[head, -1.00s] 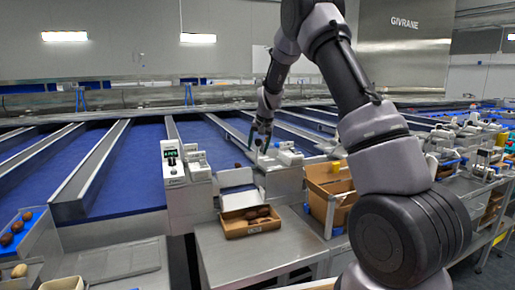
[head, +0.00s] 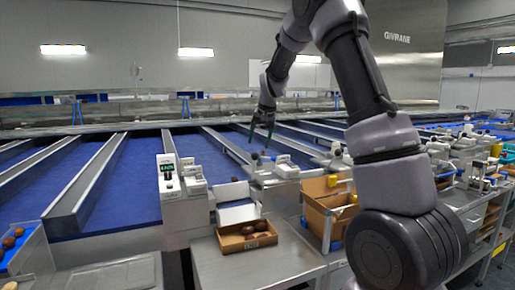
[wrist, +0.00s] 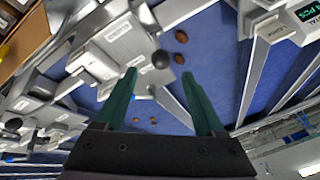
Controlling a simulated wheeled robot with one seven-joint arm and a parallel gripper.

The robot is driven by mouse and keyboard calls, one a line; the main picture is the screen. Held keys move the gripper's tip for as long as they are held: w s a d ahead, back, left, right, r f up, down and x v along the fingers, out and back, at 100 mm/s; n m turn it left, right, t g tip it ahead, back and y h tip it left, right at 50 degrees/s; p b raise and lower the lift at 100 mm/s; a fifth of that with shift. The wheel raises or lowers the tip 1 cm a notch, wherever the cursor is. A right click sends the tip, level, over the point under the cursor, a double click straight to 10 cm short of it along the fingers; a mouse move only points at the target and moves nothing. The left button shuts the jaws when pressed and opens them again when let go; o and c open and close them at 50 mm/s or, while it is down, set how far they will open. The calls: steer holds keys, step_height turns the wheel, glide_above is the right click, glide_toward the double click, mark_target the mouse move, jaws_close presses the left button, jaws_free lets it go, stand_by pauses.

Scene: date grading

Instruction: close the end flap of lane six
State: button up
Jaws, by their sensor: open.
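A dark round knob (wrist: 161,60) lies just beyond and between the fingertips, with no visible contact. It is beside a grey labelled housing (wrist: 110,38) at a lane end. In the head view, a matching pale housing (head: 275,170) is below my gripper. The lane numbers are too small or blurred to read, so I cannot tell which flap belongs to lane six or how it stands.
Several brown dates (wrist: 180,60) lie on the blue lane bed near the knob. A carton with dates (head: 232,243) stands on the steel bench (head: 250,266). A taller brown carton (head: 318,208) is to its right. A display unit (head: 169,178) stands left. Metal dividers (head: 90,180) separate lanes.

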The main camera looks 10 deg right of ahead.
steer(key=shift+r, duration=0.1)
steer(key=shift+w+r, duration=0.1)
steer(key=c, duration=0.4)
steer(key=w+r+n, duration=0.2)
steer(key=n, duration=0.1)
steer(key=w+r+n+t, duration=0.1)
steer(key=shift+w+a+r+n+h, duration=0.3)
steer(key=shift+w+a+r, duration=0.05)
jaws_close()
steer(key=f, duration=0.3)
steer(key=w+f, duration=0.1)
steer(key=f, duration=0.5)
steer(key=shift+w+a, duration=0.15)
steer(key=shift+w, duration=0.05)
